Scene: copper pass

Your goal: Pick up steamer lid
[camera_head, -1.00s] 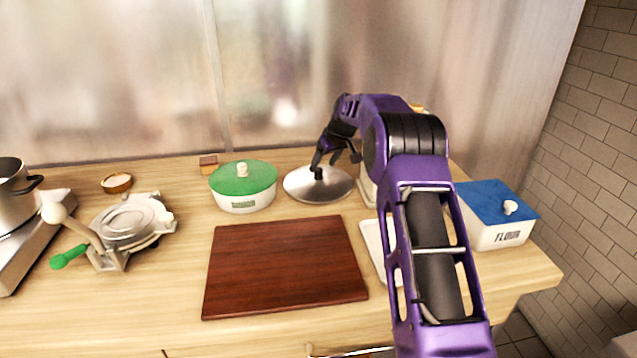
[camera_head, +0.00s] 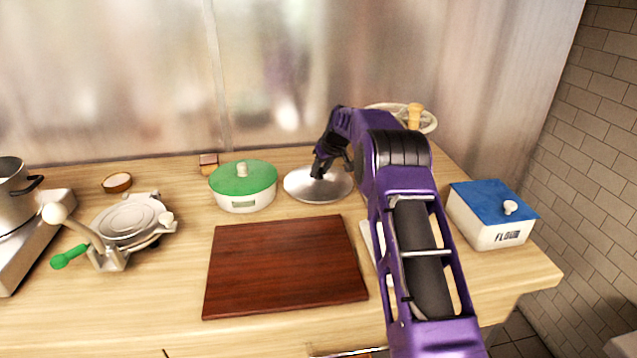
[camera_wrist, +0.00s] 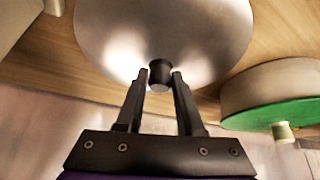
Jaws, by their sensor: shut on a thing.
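The steamer lid (camera_head: 318,188) is a shiny metal dome with a dark knob, on the wooden counter between the green-lidded pot and my arm. In the wrist view the lid (camera_wrist: 120,35) fills the upper middle, with its black knob (camera_wrist: 160,70) between my fingertips. My gripper (camera_head: 320,172) is at the top of the lid; in the wrist view my gripper (camera_wrist: 160,80) is shut on the knob. The lid looks level and at counter height; I cannot tell whether it touches the counter.
A green-lidded pot (camera_head: 243,200) stands close left of the lid. A dark red cutting board (camera_head: 285,270) lies in front. A blue-lidded flour box (camera_head: 495,232) is at the right. A metal press (camera_head: 130,220) and a pot (camera_head: 12,205) are at the left.

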